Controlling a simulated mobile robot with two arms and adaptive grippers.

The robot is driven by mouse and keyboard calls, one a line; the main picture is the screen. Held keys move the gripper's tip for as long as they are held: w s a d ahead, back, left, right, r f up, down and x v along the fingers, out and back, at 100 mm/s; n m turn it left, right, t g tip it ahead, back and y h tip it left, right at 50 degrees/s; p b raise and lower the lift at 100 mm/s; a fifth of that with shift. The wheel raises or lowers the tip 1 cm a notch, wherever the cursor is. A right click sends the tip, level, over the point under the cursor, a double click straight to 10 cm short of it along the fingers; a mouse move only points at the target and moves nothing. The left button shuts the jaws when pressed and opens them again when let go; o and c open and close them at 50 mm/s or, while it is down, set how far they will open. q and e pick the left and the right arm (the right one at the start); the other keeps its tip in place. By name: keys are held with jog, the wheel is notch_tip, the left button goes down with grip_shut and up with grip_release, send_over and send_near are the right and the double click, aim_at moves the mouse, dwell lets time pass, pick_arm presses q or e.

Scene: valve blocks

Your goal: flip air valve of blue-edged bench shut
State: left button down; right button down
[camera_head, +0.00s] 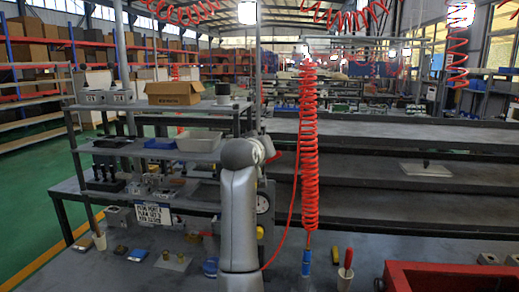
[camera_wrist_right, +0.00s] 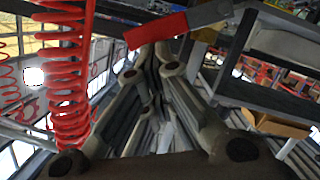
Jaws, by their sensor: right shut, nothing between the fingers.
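In the right wrist view a red lever handle (camera_wrist_right: 157,29) with a grey metal end lies across the top, just beyond my right gripper (camera_wrist_right: 158,48). It looks like the air valve's lever. The gripper's fingers are together with nothing between them. I cannot tell whether the fingertips touch the handle. In the head view my grey arm stands upright in the middle and its gripper is not visible. The valve cannot be made out there, and no blue bench edge is clear. My left gripper is in neither view.
A red coiled hose (camera_head: 309,150) hangs right of my arm; it also shows in the wrist view (camera_wrist_right: 68,85). A shelf unit with a cardboard box (camera_head: 175,93) and a pale bin (camera_head: 199,142) stands left. A red tray (camera_head: 450,268) is at the lower right.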

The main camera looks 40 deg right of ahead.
aim_at(277, 156)
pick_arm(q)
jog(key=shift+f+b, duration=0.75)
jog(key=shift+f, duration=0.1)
pick_arm(e)
jog(key=shift+s+d+f+m+t+y, duration=0.3)
jog(key=shift+s+d+f+m+y, duration=0.25)
jog(key=shift+m, duration=0.55)
jog(key=shift+s+d+f+m+t+y, duration=0.3)
jog(key=shift+s+f+m, duration=0.3)
jog(key=shift+m, duration=0.5)
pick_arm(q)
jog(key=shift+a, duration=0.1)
pick_arm(e)
jog(key=shift+w+d+f, duration=0.1)
jog(key=shift+f, duration=0.05)
